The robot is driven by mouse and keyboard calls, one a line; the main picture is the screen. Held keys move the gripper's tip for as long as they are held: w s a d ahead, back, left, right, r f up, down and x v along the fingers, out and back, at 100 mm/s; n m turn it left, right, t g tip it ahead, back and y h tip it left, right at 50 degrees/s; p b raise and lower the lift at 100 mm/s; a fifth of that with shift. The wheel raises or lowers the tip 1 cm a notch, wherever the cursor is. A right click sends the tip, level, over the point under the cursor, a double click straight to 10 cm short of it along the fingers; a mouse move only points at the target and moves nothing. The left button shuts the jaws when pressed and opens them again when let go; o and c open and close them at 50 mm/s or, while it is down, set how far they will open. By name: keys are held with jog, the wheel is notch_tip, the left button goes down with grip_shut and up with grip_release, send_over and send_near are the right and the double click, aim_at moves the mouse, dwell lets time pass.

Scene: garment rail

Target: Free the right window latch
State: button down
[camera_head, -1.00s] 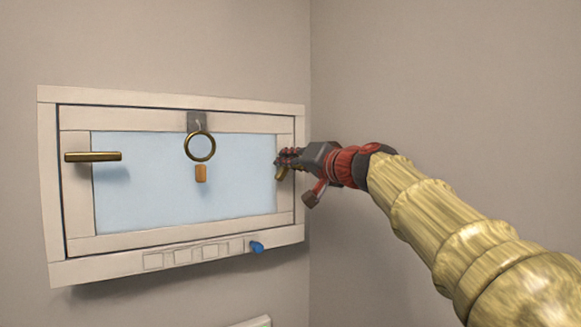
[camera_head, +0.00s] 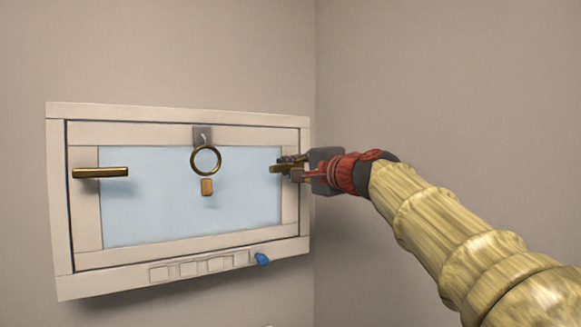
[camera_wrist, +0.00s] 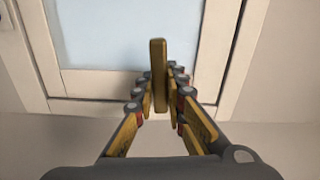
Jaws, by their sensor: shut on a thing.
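The right window latch (camera_head: 276,168) is a brass bar on the right side of the white window frame (camera_head: 180,111). It lies about level in the head view, its right part hidden by my gripper (camera_head: 291,167). In the wrist view the latch (camera_wrist: 158,60) stands up between the fingers of my gripper (camera_wrist: 160,82), which is shut on it. The left latch (camera_head: 100,172), a similar brass bar, lies level on the left side of the frame.
A brass ring (camera_head: 206,147) hangs from a grey bracket (camera_head: 202,131) at the top middle, with a small wooden tag (camera_head: 207,187) below. A blue knob (camera_head: 262,259) sits on the lower right sill. The wall (camera_head: 440,90) to the right is bare.

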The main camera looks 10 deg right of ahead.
jog(key=shift+m, duration=0.6)
jog(key=c, duration=1.8)
grip_release()
jog(key=shift+d, duration=0.1)
jog(key=shift+r, duration=0.1)
jog(key=v, duration=1.2)
